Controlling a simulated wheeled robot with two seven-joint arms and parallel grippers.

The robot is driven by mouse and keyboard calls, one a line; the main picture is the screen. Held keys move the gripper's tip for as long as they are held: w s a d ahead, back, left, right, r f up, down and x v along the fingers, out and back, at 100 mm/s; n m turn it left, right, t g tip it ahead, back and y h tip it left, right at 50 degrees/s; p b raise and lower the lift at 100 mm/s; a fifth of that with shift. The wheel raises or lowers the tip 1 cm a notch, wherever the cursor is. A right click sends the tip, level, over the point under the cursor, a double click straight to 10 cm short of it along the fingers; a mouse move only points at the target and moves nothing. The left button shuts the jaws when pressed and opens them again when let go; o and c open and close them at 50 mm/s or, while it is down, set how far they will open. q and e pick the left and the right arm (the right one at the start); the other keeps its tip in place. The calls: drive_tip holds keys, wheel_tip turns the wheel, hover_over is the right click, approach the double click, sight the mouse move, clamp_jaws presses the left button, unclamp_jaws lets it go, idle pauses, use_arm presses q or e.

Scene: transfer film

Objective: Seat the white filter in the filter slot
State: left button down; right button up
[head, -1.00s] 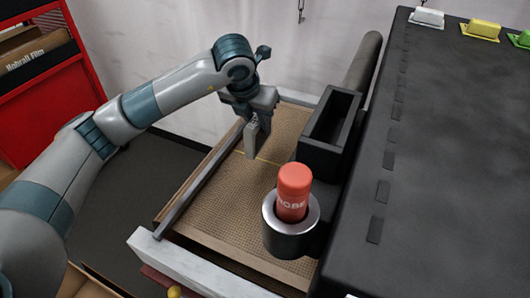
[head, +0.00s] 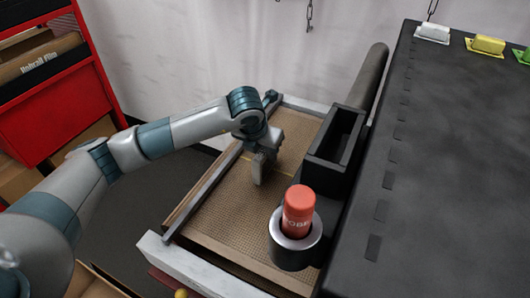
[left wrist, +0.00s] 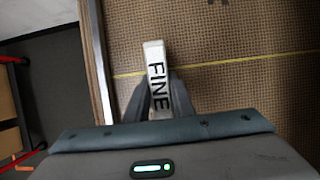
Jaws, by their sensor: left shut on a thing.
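My left gripper (head: 264,158) is over the brown mesh bed, its jaws shut on a narrow pale block. In the left wrist view the block (left wrist: 156,75) shows a white face with the word FINE, between the grey fingers. I cannot tell if it touches the mesh. A small white piece (head: 432,34), which may be the white filter, rests at the far end of the black worktop, apart from the gripper. I cannot make out which opening is the filter slot. My right gripper is not in view.
The mesh bed (head: 225,210) has a yellow line and raised edges. At its right stand an open black box (head: 321,172) and a metal cup (head: 292,258) holding a red cylinder (head: 299,205). The black worktop (head: 450,190) is mostly clear; yellow (head: 487,45) and green pieces sit beyond.

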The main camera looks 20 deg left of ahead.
use_arm(q)
drive_tip(key=shift+f, duration=0.45)
drive_tip(key=shift+f, duration=0.2)
drive_tip(key=c, duration=1.5)
unclamp_jaws()
drive_tip(key=shift+c, duration=0.2)
drive_tip(key=shift+r, duration=0.2)
drive_tip(key=shift+r, duration=0.1)
drive_tip(key=b+v, duration=0.4)
drive_tip(key=v, duration=0.6)
drive_tip(key=shift+s+r, duration=0.15)
drive_tip(key=shift+s+r+b, duration=0.3)
drive_tip(key=shift+r, duration=0.4)
